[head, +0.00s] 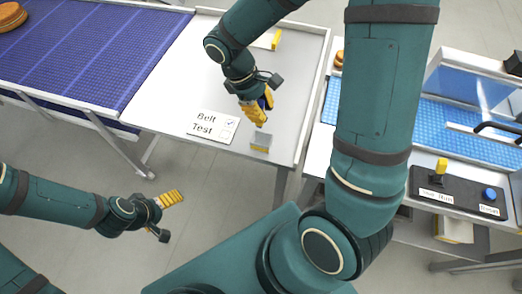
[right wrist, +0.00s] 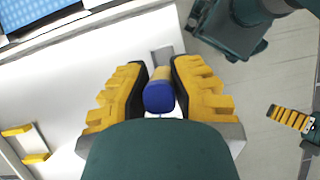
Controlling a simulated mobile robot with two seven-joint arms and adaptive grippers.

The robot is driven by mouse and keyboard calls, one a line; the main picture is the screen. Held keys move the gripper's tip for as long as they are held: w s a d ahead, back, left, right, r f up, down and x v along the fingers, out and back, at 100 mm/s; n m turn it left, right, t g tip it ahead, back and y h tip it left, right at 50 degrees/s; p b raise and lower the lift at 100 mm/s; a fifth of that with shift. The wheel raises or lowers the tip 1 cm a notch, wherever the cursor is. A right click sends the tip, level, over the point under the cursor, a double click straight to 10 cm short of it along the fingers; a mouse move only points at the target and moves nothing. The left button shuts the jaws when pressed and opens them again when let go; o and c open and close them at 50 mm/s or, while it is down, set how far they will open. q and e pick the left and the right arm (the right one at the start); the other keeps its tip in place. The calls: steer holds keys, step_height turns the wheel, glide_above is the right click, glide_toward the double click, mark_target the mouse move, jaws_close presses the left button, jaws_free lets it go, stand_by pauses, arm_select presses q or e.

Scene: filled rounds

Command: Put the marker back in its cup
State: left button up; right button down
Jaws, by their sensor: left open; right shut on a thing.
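My right gripper (head: 259,118) is over the white table and shut on the marker (right wrist: 159,92). In the right wrist view the marker's blue end faces the camera, with a tan body beyond it, between the yellow fingers. In the head view the fingers mostly hide it. A small grey holder with a yellow lower edge, seemingly the cup (head: 261,139), stands near the table's front edge, just below the gripper in the picture. Part of it shows beyond the marker in the wrist view (right wrist: 163,54). My left gripper (head: 172,199) is open and empty, off the table over the floor.
A card reading "Belt Test" (head: 213,125) lies left of the cup. A yellow-ended piece (head: 276,40) is at the table's back. A blue belt (head: 90,50) is at left. At right are a blue-surfaced station (head: 460,115) and a panel with a yellow switch and blue button.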

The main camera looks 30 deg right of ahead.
steer(key=shift+s+d+n, duration=0.2)
steer(key=shift+s+n, duration=0.05)
steer(key=shift+n, duration=0.25)
step_height(320, 180, down, 10)
steer(key=shift+w+r+b, duration=0.1)
steer(key=shift+b, duration=0.6)
arm_select(q)
steer(key=shift+s+a+f, duration=0.15)
steer(key=shift+s+f, duration=0.2)
steer(key=shift+f, duration=0.45)
arm_select(e)
steer(key=shift+f, duration=0.2)
steer(key=c, duration=1)
jaws_free()
arm_select(q)
steer(key=shift+f, duration=0.15)
arm_select(e)
steer(key=shift+r, duration=0.1)
